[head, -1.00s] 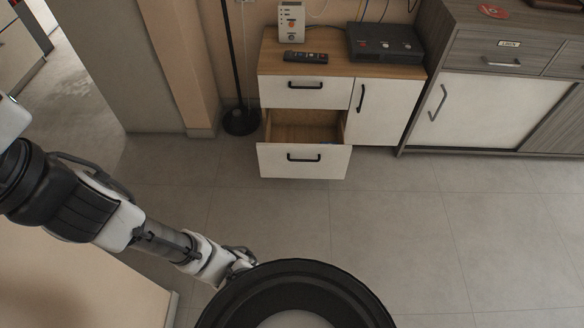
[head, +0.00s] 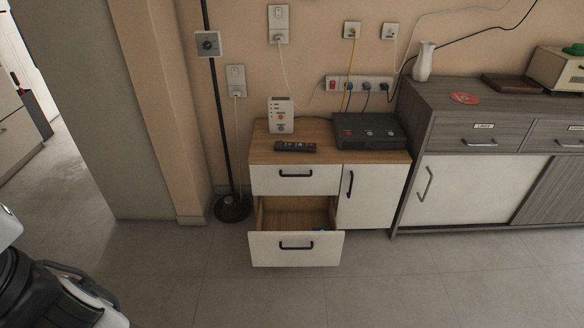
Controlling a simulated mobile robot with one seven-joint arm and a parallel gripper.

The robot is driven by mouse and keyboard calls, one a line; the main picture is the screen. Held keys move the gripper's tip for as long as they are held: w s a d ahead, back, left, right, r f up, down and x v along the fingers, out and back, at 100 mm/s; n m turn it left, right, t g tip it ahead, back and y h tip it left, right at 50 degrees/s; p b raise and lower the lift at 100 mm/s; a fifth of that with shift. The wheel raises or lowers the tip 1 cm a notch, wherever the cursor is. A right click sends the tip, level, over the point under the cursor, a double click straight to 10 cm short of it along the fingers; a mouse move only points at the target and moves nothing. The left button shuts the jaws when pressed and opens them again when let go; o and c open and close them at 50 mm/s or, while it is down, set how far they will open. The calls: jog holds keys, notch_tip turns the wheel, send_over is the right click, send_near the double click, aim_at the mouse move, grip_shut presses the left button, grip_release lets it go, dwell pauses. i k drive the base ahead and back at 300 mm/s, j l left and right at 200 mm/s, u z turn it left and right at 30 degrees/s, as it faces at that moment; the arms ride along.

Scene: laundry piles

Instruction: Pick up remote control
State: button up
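A dark remote control (head: 295,146) lies flat on the wooden top of a small white cabinet (head: 262,155), near its front edge. A white router-like box (head: 281,115) stands behind it, and a black device (head: 369,131) sits to its right. Part of my arm shows at the lower left, well away from the cabinet. My gripper is outside the view.
The cabinet's lower drawer (head: 296,249) is pulled out and juts into the room. A black lamp stand (head: 232,208) is left of the cabinet. A grey sideboard (head: 412,130) stands to the right. The tiled floor (head: 400,285) in front is clear.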

aim_at(294, 147)
jog(key=z, duration=0.4)
jog(key=i+j+z, duration=0.7)
jog(key=i+j, duration=0.3)
jog(key=j, duration=0.15)
jog(key=i+j+z, duration=0.1)
jog(key=i+j, duration=0.45)
jog(key=j, duration=0.3)
